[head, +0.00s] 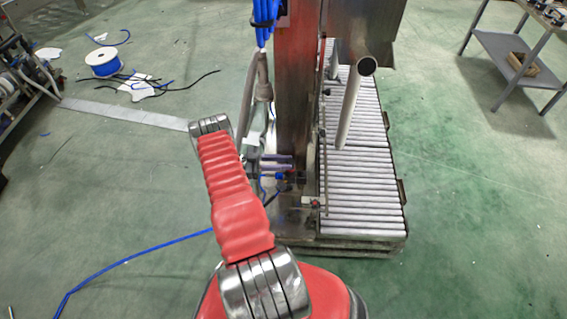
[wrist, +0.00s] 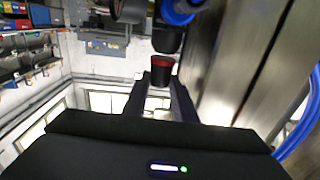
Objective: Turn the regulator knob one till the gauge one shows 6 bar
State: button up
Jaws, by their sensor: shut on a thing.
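In the wrist view my gripper (wrist: 161,87) has its two dark fingers on either side of a dark knob with a red band (wrist: 161,73), and it is shut on this knob. I take it for the regulator knob, but no label shows. A dark round part (wrist: 167,41) is just above the knob, and a blue round part (wrist: 178,11) is above that. No gauge face or reading can be made out in either view. In the head view my red arm reaches forward, and the gripper and knob are not visible there.
In the head view a rusty post (head: 296,90) stands beside a roller conveyor (head: 362,190) with a metal tube (head: 350,110) over it. A blue hose (head: 130,262) lies on the floor at left. A blue spool (head: 104,62) is farther back.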

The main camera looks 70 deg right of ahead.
dwell(0.3)
jog(key=o, duration=1.1)
jog(key=shift+c, duration=0.2)
jog(key=v, duration=1.4)
jog(key=shift+s, duration=0.1)
